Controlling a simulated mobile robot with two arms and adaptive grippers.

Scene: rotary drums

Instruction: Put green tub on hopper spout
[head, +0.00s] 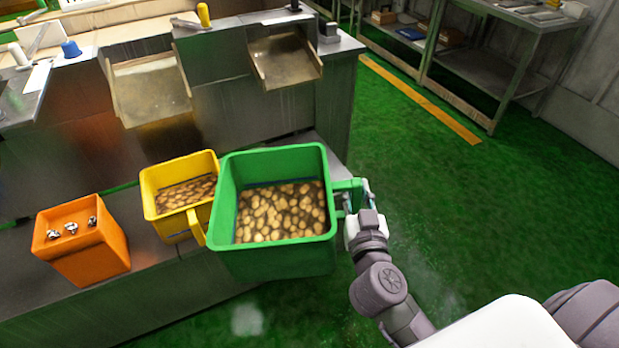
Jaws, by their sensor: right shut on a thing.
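The green tub (277,262) is an open square box with many small tan, potato-like pieces inside. In the head view it is at the centre, in front of the steel machine and over the edge of the low bench. My right gripper (357,200) is shut on the green tub's handle at its right side. Two metal spouts slope out of the machine: a wide left one (150,92) and a smaller right one (287,62), behind the tub. I cannot tell whether the tub touches the bench. My left gripper is not in view.
A yellow tub (176,169) with similar pieces stands just left of the green tub. An orange bin (92,262) with a few small metallic parts is further left on the bench (170,290). A steel shelf rack (490,70) stands at the back right. The green floor (460,200) on the right is clear.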

